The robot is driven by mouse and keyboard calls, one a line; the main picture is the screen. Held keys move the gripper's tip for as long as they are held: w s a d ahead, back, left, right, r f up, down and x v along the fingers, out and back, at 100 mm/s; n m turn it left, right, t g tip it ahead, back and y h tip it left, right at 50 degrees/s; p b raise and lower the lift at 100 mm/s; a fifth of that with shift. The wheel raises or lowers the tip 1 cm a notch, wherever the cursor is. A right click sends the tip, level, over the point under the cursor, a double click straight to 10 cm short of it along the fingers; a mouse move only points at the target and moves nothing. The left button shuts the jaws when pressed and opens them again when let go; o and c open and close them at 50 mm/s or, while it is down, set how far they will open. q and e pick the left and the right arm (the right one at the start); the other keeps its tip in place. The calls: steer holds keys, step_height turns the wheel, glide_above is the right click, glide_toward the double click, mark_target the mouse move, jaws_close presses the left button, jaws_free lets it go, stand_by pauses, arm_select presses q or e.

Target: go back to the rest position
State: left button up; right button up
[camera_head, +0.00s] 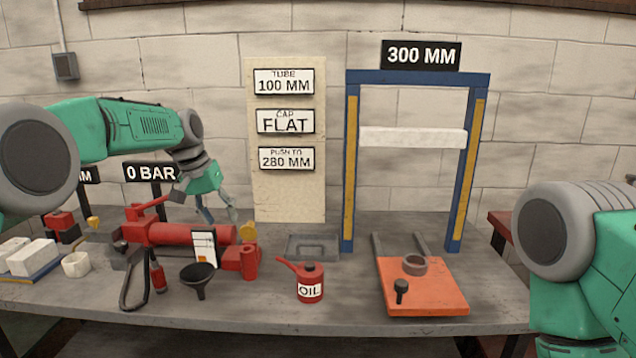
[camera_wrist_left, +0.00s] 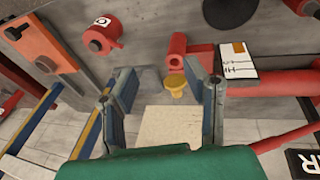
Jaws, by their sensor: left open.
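My left gripper (camera_head: 217,216) is open and empty, with its fingers pointing down above the bench behind the red cylinder (camera_head: 190,234). Its two fingers also show spread apart in the left wrist view (camera_wrist_left: 162,75), with a yellow knob (camera_wrist_left: 175,84) seen between them and nothing held. In the head view the yellow knob (camera_head: 247,231) is to the right of the gripper, near the end of the red cylinder. My right arm shows at the right edge of the head view; its gripper is out of the picture.
A blue press frame (camera_head: 350,165) stands at the back right, behind an orange plate (camera_head: 428,290) with a grey ring (camera_head: 415,265). A red oil can (camera_head: 310,284), a black funnel (camera_head: 198,278) and a grey tray (camera_head: 312,255) are on the bench. A sign board (camera_head: 290,195) stands behind.

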arm_select(q)
steer(key=s+f+y, duration=0.1)
steer(key=s+f, duration=0.3)
steer(key=f, duration=0.6)
steer(key=s+f, duration=0.3)
steer(key=f, duration=0.7)
steer(key=s+a+f+g, duration=0.1)
steer(key=s+f, duration=1.1)
steer(key=s, duration=0.1)
steer(key=s+a, duration=0.2)
steer(key=s, duration=1.4)
steer(key=s+a+f+y, duration=0.1)
steer(key=s+a, duration=0.2)
steer(key=s, duration=1.3)
steer(key=shift+y, duration=0.3)
steer(key=shift+w+f, duration=0.1)
steer(key=shift+w, duration=0.05)
